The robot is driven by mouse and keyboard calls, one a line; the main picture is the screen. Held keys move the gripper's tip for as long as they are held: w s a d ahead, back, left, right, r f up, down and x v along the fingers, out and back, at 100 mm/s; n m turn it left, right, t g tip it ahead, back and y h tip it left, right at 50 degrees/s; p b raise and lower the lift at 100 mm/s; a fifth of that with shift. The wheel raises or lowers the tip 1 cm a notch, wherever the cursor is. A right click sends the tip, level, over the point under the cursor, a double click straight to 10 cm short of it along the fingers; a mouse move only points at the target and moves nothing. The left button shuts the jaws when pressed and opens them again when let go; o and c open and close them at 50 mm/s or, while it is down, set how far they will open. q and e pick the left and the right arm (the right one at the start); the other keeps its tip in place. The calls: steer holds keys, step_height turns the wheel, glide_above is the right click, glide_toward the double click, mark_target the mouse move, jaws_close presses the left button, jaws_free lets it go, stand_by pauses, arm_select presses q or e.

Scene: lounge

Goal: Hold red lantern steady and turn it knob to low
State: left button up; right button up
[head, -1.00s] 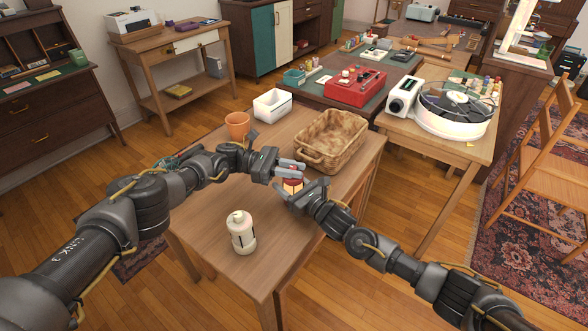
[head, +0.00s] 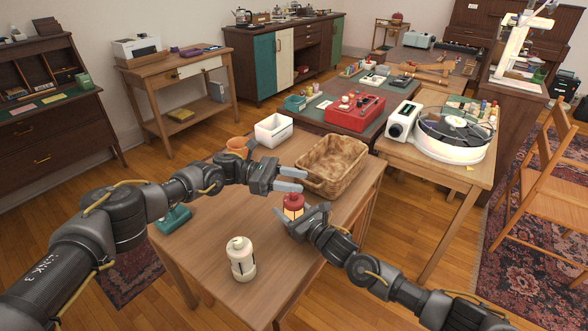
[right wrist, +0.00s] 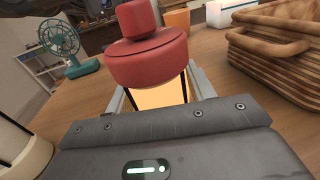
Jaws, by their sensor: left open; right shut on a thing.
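The red lantern (head: 293,202) stands on the wooden table, with a red top and a glowing yellow body. In the right wrist view the red lantern (right wrist: 148,58) shows its red cap and a smaller red knob (right wrist: 136,18) on top. My right gripper (head: 296,219) is shut on the lantern's body, low on its near side. My left gripper (head: 293,180) is open and empty, just above and behind the lantern's top, apart from it. A cream lantern (head: 241,259) stands at the table's near side. The knob's setting cannot be read.
A wicker basket (head: 315,177) stands right behind the lantern. A white bin (head: 273,131) and an orange pot (head: 237,145) stand at the table's back. A teal fan (head: 174,217) is at the left edge, partly behind my left arm.

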arm_select(q)
steer(key=shift+r, duration=2.4)
arm_select(e)
steer(key=o, duration=1.3)
steer(key=shift+c, duration=0.2)
steer(key=shift+s, duration=0.1)
